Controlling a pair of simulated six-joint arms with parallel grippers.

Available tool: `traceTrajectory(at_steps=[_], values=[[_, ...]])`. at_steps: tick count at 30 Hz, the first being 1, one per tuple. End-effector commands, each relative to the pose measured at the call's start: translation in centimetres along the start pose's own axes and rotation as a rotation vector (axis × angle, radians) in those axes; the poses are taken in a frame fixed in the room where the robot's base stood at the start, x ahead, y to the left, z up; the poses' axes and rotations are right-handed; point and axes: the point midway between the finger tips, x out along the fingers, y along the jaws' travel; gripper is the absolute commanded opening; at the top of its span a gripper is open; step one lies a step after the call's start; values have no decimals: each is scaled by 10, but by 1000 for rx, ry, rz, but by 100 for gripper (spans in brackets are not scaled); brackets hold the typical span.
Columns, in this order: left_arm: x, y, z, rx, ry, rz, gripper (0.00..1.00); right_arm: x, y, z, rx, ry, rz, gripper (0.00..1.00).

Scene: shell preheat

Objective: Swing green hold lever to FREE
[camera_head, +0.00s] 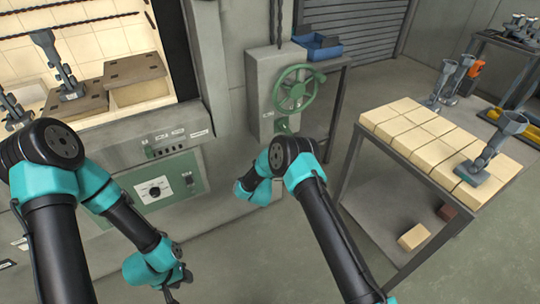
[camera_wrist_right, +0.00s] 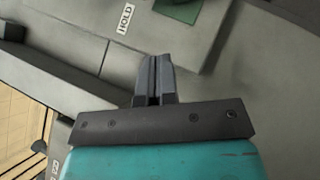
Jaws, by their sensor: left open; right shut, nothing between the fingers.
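The green hold lever (camera_head: 283,125) shows only in small part low on the grey control box, below the green handwheel. My right arm stands just in front of it. The right wrist view shows a HOLD label (camera_wrist_right: 125,18) and part of a green piece (camera_wrist_right: 205,14) at the top edge. A FREE label is not visible. My right gripper (camera_wrist_right: 153,72) is shut and empty, a little apart from the grey surface and below the label in the picture. It is hidden in the head view. My left gripper (camera_head: 172,292) hangs low at the bottom, open and empty.
The green handwheel (camera_head: 295,90) sits on the grey control box (camera_head: 262,75). A lit kiln opening (camera_head: 100,45) with blocks is at left, above a green dial panel (camera_head: 158,190). A table with cream blocks (camera_head: 400,125) stands at right. A blue tray (camera_head: 318,46) is behind.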

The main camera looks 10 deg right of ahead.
Motion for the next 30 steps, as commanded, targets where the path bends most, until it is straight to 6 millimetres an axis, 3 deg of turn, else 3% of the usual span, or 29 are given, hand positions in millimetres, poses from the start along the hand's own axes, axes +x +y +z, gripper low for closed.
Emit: traceTrajectory(at_steps=[13, 15, 21, 30], values=[[0, 0, 0, 0, 0, 0, 43, 76, 0, 1, 0, -2, 1, 0], [0, 0, 0, 0, 0, 0, 43, 85, 0, 8, 0, -2, 1, 0], [0, 0, 0, 0, 0, 0, 43, 101, 0, 24, 0, -1, 0, 0], [0, 0, 0, 0, 0, 0, 43, 105, 0, 28, 0, 1, 0, 0]])
